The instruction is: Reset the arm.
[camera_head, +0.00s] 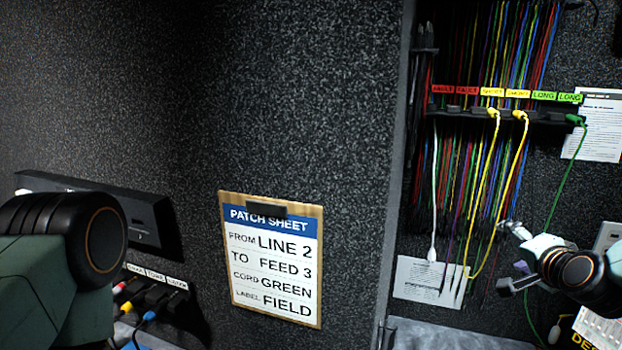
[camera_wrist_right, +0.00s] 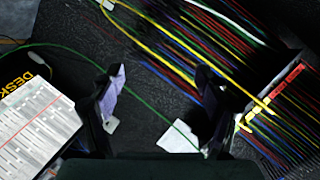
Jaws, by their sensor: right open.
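My right gripper (camera_head: 508,258) is at the right of the head view, in front of the hanging cords and pointing left. Its two fingers are spread apart, with nothing between them. In the right wrist view the open fingers (camera_wrist_right: 160,92) frame dark wall, and a thin green cord passes behind them. Of my left arm, only a dark round joint and a grey-green link (camera_head: 60,260) show at the lower left; its gripper is out of the picture.
Two yellow cords (camera_head: 488,180) and a green cord (camera_head: 566,170) hang from a labelled rack (camera_head: 470,112). A white cord (camera_head: 433,200) hangs left of them. A patch sheet clipboard (camera_head: 270,258) is on the wall. A black cord holder (camera_head: 160,296) is at lower left.

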